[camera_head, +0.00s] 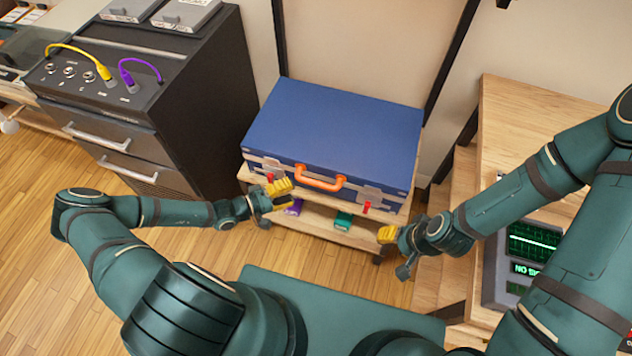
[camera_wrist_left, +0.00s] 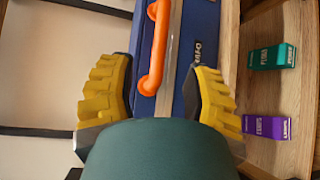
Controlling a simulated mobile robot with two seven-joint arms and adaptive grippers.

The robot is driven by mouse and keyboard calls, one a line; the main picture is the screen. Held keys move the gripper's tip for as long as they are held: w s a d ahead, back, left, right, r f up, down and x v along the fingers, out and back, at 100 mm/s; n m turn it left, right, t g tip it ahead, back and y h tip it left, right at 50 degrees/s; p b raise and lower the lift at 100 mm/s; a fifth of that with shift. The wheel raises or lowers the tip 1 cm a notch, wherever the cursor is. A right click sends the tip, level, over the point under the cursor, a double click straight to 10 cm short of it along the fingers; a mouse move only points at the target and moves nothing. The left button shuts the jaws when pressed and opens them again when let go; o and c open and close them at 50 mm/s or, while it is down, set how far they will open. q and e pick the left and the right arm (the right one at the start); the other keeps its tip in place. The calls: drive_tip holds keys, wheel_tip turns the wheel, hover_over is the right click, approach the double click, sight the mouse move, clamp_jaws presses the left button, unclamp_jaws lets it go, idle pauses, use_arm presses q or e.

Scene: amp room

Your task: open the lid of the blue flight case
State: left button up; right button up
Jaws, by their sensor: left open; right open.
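The blue flight case (camera_head: 335,128) lies on a low wooden shelf unit with its lid closed. Its orange handle (camera_head: 320,178) is on the front face, between two latches with red parts; the left red part (camera_head: 270,178) is beside my left gripper. My left gripper (camera_head: 282,192) is open and empty at the case's front left. In the left wrist view the case (camera_wrist_left: 195,45) and orange handle (camera_wrist_left: 155,50) lie beyond and between the yellow fingers (camera_wrist_left: 160,95). My right gripper (camera_head: 393,252) is open, lower and to the right of the case, apart from it.
Purple (camera_head: 294,207) and green (camera_head: 343,219) boxes lie on the shelf below the case. A dark cabinet (camera_head: 180,100) with cables stands at the left. A wooden bench (camera_head: 530,120) and a device with a screen (camera_head: 532,243) are at the right. Wooden floor is clear at the left.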

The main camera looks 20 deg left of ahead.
sight(311, 184)
use_arm(q)
drive_tip(key=b+x, duration=0.1)
drive_tip(key=x, duration=0.8)
drive_tip(key=shift+d, duration=0.1)
clamp_jaws()
